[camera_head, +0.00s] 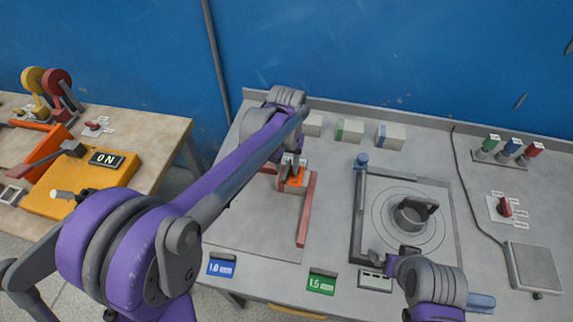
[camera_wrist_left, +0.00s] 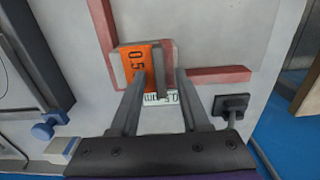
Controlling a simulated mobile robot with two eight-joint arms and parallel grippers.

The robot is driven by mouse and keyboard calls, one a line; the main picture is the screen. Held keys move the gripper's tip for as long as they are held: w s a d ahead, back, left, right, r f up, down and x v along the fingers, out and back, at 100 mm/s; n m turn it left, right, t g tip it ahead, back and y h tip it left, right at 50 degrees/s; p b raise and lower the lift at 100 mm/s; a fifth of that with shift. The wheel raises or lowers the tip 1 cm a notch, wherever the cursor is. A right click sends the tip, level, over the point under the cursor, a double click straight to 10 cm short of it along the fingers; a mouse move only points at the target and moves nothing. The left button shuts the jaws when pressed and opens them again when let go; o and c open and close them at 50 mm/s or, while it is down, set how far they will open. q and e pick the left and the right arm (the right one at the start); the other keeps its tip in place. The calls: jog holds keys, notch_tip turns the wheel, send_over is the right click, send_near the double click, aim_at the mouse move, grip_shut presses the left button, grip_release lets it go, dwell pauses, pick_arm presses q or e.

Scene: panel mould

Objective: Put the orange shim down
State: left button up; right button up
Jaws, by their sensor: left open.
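In the head view the shim (camera_head: 296,178) shows partly behind my left gripper (camera_head: 289,172). In the wrist view my left gripper (camera_wrist_left: 160,76) is open, its fingers over the shim's near right side. Whether a finger touches the shim cannot be told. My right gripper (camera_head: 376,264) is at the lower right, by the round mould; its jaws are unclear.
The round mould (camera_head: 376,215) in a dark frame stands right of the red rail. Blue (camera_head: 221,268) and green (camera_head: 321,283) labelled plates lie at the front edge. Several small blocks (camera_head: 350,130) stand at the back. A red switch (camera_head: 504,207) and grey box (camera_head: 534,267) are at right.

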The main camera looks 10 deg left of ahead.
aim_at(286, 170)
pick_arm(q)
jog(key=shift+r, duration=0.2)
notch_tip(286, 170, up, 12)
pick_arm(e)
jog(key=shift+w+r+p, duration=0.3)
jog(key=shift+r+p, duration=0.15)
jog(key=shift+r, duration=0.2)
pick_arm(q)
jog(key=s+a+f+t, duration=0.3)
jog(key=s+f, duration=0.2)
jog(key=s, duration=0.4)
jog(key=s+a+f+t, duration=0.3)
jog(key=s+f, duration=0.3)
jog(key=s, duration=0.4)
jog(key=shift+a, duration=0.3)
